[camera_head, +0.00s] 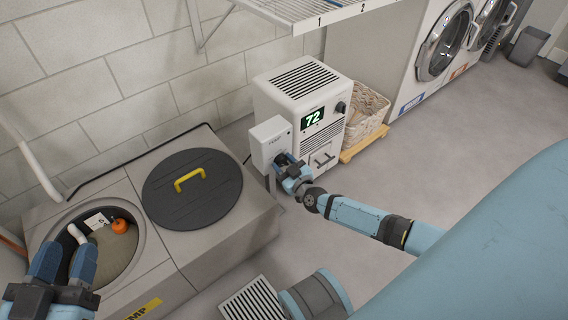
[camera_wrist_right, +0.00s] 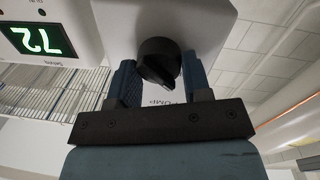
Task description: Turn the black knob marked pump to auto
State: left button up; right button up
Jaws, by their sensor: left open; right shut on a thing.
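The black pump knob (camera_wrist_right: 158,60) sits on the face of a small white control box (camera_head: 267,135), which also shows in the right wrist view (camera_wrist_right: 205,22). My right gripper (camera_head: 283,163) is at the front of this box, shut on the knob, with one blue finger on each side in the right wrist view. A label below the knob is partly covered by the gripper, and I cannot read the knob's setting. In the head view the gripper mostly hides the knob. My left gripper (camera_head: 66,262) is open and empty at the lower left, over the open pit.
A white dehumidifier (camera_head: 285,95) showing 72 stands just behind the box, with its own dark dial (camera_head: 341,107). A black lid (camera_head: 192,190) with a yellow handle lies left. An orange float (camera_head: 120,226) is in the pit. A wire shelf (camera_head: 300,12) hangs above.

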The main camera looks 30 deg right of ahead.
pick_arm(q)
jog(key=shift+r, duration=0.15)
pick_arm(e)
jog(key=shift+r, duration=0.1)
jog(key=shift+m+p, duration=0.6)
jog(key=shift+m, duration=0.2)
jog(key=m+p, duration=0.1)
jog(key=m, duration=0.2)
jog(key=shift+d+m+g, duration=0.1)
jog(key=shift+m+g, duration=0.2)
jog(key=shift+m, duration=0.6)
pick_arm(q)
jog(key=shift+s+d+f+n+g+y+p, duration=0.2)
jog(key=shift+s+d+f+n+g, duration=0.15)
jog(key=shift+n, duration=0.2)
jog(key=shift+s+d+f+n+g+y+p, duration=0.1)
jog(key=shift+s+f+n+g+p, duration=0.1)
jog(key=shift+s+n, duration=0.3)
pick_arm(e)
jog(key=shift+m+y, duration=0.3)
jog(key=shift+m, duration=1.1)
pick_arm(q)
jog(key=shift+w, duration=0.1)
jog(key=shift+w+r, duration=0.1)
jog(key=shift+r, duration=0.1)
pick_arm(e)
jog(key=o, duration=0.9)
